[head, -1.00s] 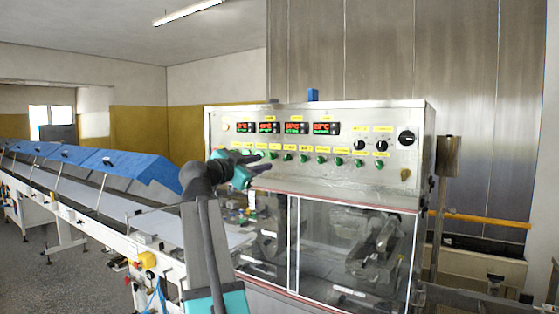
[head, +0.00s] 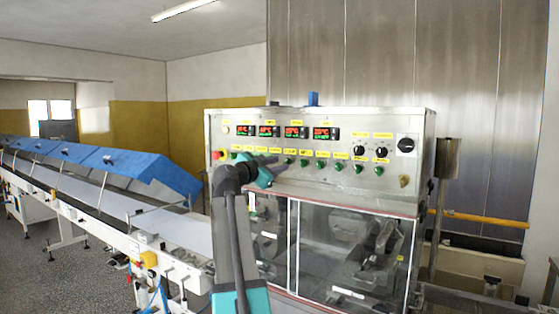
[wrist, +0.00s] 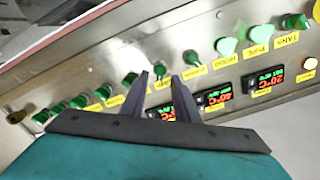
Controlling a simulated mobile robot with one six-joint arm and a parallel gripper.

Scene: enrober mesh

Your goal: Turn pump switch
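A row of green rotary switches with yellow labels runs along the steel control panel (head: 225,128). I cannot read for certain which is the pump switch. My gripper (head: 280,161) is in front of the left part of this row, its fingers pointing right. In the wrist view my gripper (wrist: 161,76) is open, its two dark fingers apart. One green switch (wrist: 160,70) shows in the gap between the fingertips. Another green switch (wrist: 190,58) is just right of the right finger. Whether a finger touches any switch cannot be told. More green switches (head: 321,161) lie right of the gripper in the head view.
Red and green displays (head: 297,132) sit above the switches. Black knobs (head: 359,150) and a dark rotary switch (head: 406,145) are at the panel's right. A red button (head: 219,154) is at its left. Clear guards (head: 330,245) stand below. A blue-covered conveyor (head: 140,168) runs left.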

